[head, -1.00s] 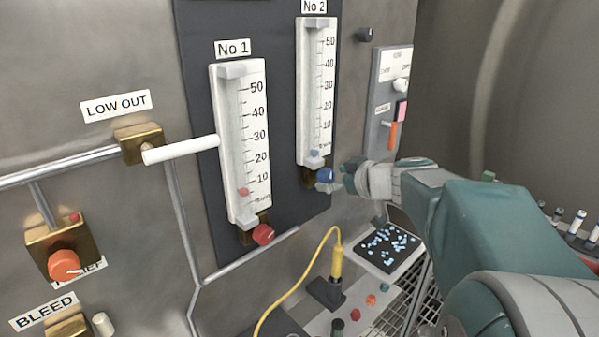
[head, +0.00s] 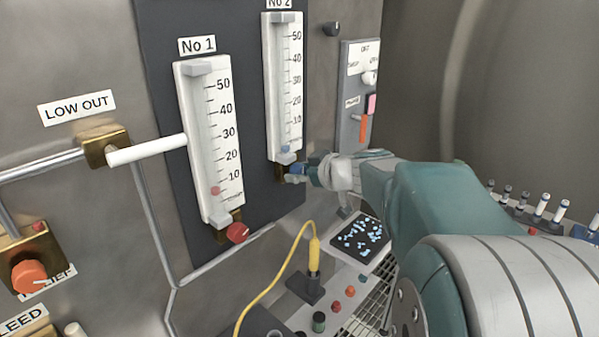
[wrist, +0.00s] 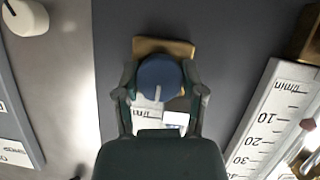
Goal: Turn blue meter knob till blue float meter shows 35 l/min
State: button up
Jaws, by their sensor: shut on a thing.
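The blue knob (wrist: 158,76) is at the foot of the No 2 float meter, with its white pointer line toward the bottom of the wrist view. My gripper (wrist: 160,84) is shut on it, one finger at each side. In the head view the knob (head: 296,169) is partly hidden by my gripper (head: 302,173). The No 2 meter (head: 270,90) is a white upright tube with a scale to 50. Its blue float (head: 285,150) sits near the bottom, below the 10 mark.
The No 1 meter (head: 185,110), with a red float (head: 215,191) and red knob (head: 237,232), stands to the left. A white handle (head: 147,150) sticks out there. A yellow cable (head: 270,285) and a dark speckled panel (head: 361,237) are below. A switch panel (head: 353,95) is on the right.

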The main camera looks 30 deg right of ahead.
jog(key=m+y, duration=0.2)
jog(key=m, duration=0.1)
jog(key=shift+d+f+g, duration=0.1)
jog(key=shift+g, duration=0.2)
jog(key=m+y, duration=0.2)
jog(key=m, duration=0.1)
dwell(0.3)
dwell(0.4)
jog(key=o, duration=1.1)
jog(key=shift+w, duration=0.1)
jog(key=shift+o, duration=0.2)
